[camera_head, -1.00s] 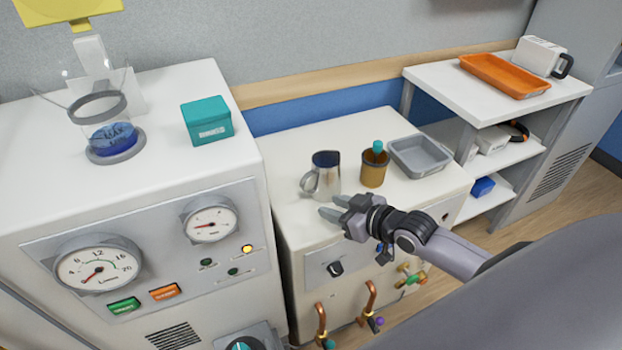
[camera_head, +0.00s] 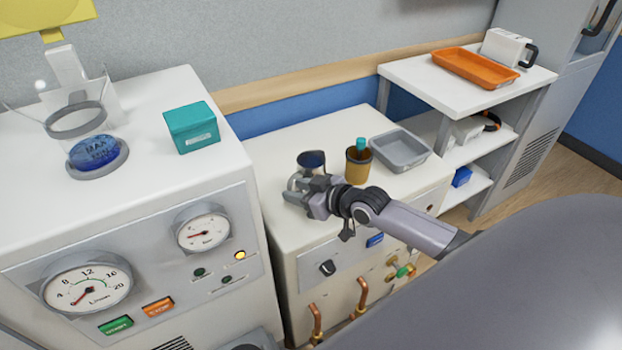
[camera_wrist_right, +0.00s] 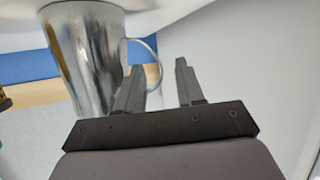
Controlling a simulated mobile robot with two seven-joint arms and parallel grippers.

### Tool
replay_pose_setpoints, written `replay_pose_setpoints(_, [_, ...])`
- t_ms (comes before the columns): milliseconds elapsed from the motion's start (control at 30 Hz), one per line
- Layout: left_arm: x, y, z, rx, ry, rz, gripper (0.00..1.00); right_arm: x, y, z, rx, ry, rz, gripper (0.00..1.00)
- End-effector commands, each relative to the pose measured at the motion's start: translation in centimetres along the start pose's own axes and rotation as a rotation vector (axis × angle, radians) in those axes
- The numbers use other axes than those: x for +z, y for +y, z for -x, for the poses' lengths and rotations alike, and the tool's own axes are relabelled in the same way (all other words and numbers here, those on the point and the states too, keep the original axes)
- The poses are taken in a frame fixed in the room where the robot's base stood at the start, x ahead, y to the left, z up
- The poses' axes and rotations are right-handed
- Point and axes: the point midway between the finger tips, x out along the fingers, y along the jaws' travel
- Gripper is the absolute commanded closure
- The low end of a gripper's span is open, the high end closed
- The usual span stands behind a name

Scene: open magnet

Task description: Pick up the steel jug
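The steel jug (camera_head: 311,160) stands on the lower white cabinet. In the head view its dark-looking mouth shows, and my right gripper (camera_head: 297,190) covers most of its body. In the right wrist view the shiny jug (camera_wrist_right: 85,60) fills the upper left, with its thin handle on its right side. The right gripper (camera_wrist_right: 160,82) is open there. The handle's outer curve shows in the gap between the fingers, and the left finger overlaps the handle. I cannot tell whether the fingers touch it. My left gripper is in neither view.
A brown cup (camera_head: 358,167) with a teal-topped item stands close right of the jug, then a grey tray (camera_head: 401,151). A taller white cabinet with gauges, a teal box (camera_head: 191,127) and a glass vessel (camera_head: 95,150) with blue contents is left. Copper pipes stick out below.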

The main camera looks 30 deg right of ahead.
Motion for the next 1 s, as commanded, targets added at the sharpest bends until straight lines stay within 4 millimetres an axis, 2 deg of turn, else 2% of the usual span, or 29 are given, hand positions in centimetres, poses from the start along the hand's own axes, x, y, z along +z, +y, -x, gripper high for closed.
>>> replay_pose_setpoints(200, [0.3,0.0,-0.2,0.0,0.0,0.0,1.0,-0.1,0.1,-2.3,0.0,0.001,-0.002,0.62])
replay_pose_setpoints(500, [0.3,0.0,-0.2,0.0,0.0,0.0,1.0,0.0,0.0,-2.6,0.0,0.0,-0.001,0.62])
replay_pose_setpoints(533, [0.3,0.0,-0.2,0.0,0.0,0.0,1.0,0.0,0.0,-2.6,0.0,0.0,-0.001,0.66])
replay_pose_setpoints(633, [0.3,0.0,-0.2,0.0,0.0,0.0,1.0,0.0,0.0,-2.6,0.0,0.0,-0.001,0.98])
replay_pose_setpoints(1000, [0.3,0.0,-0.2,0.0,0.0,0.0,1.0,0.0,0.0,-2.6,-0.001,-0.001,-0.002,1.0])
